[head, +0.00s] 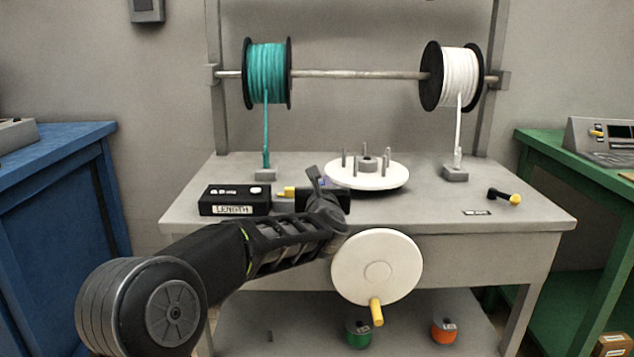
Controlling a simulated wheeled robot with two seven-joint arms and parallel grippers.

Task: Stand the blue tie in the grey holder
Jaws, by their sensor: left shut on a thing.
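My left gripper (320,183) is over the grey bench, between the black LENGTH box and the white disc with pegs. It is shut on a thin thing; only a small bluish bit, which looks like the blue tie (325,182), shows at the fingers. The rest of it is hidden by my gripper and wrist. Which way it is tilted I cannot tell. I cannot single out the grey holder with certainty; small grey blocks stand under the teal strand (266,174) and the white strand (455,174). My right gripper is not in view.
The black LENGTH box (234,201) is left of my gripper, with a yellow-tipped piece (286,191) beside it. The pegged white disc (393,179) is to the right. A white crank wheel (377,267) hangs at the bench front. A black-and-yellow tool (504,197) lies right.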

